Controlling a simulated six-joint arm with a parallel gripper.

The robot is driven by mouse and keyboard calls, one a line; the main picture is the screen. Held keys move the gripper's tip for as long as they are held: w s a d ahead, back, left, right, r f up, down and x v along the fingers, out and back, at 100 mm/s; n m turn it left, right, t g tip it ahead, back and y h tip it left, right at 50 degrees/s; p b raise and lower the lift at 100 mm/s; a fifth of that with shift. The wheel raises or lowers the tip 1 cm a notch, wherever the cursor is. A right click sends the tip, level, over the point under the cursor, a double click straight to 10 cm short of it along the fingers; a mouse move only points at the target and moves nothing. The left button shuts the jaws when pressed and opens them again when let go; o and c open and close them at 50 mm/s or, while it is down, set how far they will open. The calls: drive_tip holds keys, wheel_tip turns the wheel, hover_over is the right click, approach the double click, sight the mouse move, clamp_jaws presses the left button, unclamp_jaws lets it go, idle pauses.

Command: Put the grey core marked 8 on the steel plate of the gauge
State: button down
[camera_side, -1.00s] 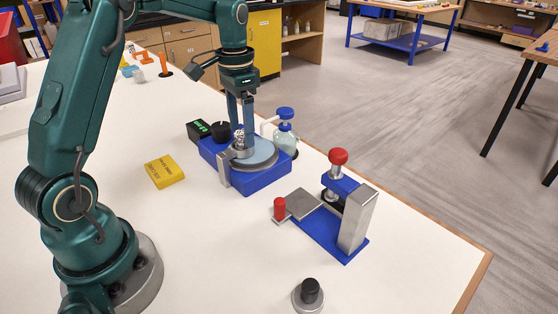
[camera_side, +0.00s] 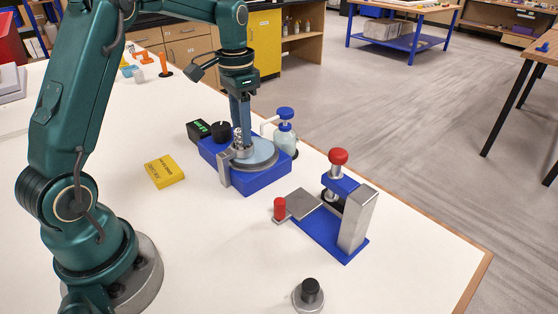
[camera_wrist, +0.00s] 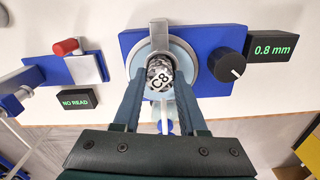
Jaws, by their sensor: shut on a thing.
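The grey speckled core marked C8 (camera_wrist: 160,76) stands between the fingertips of my gripper (camera_wrist: 160,88) in the wrist view. My gripper is shut on it. In the side view the core (camera_side: 238,137) is at the left edge of the round grey disc (camera_side: 258,154) on a blue machine, beside a steel bracket. I cannot tell whether it touches the disc. The gauge (camera_side: 327,232) has a blue base, a steel post and a red knob. Its steel plate (camera_side: 301,203) is bare and also shows in the wrist view (camera_wrist: 88,68).
The gauge display (camera_wrist: 76,102) reads NO READ; the machine's display (camera_wrist: 270,48) reads 0.8 mm. A yellow block (camera_side: 164,172) and black-knobbed weight (camera_side: 309,293) lie nearby.

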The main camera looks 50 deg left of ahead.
drive_tip(key=shift+r, duration=0.5)
wheel_tip(320, 180, up, 2)
drive_tip(key=shift+r, duration=0.25)
drive_tip(key=s+a+r, duration=0.7)
drive_tip(key=s+a, duration=0.1)
drive_tip(key=shift+w+d+f+m, duration=1.55)
drive_tip(key=shift+d+f, duration=0.95)
drive_tip(key=shift+d, duration=1.45)
drive_tip(key=shift+w+d+f+m, duration=1.25)
drive_tip(key=shift+w+d+f, duration=0.9)
drive_tip(key=shift+d, duration=1.85)
drive_tip(key=shift+w+d+f+m, duration=1.4)
drive_tip(key=shift+d+f, duration=1.45)
drive_tip(key=shift+d, duration=1.1)
drive_tip(key=shift+f, duration=0.1)
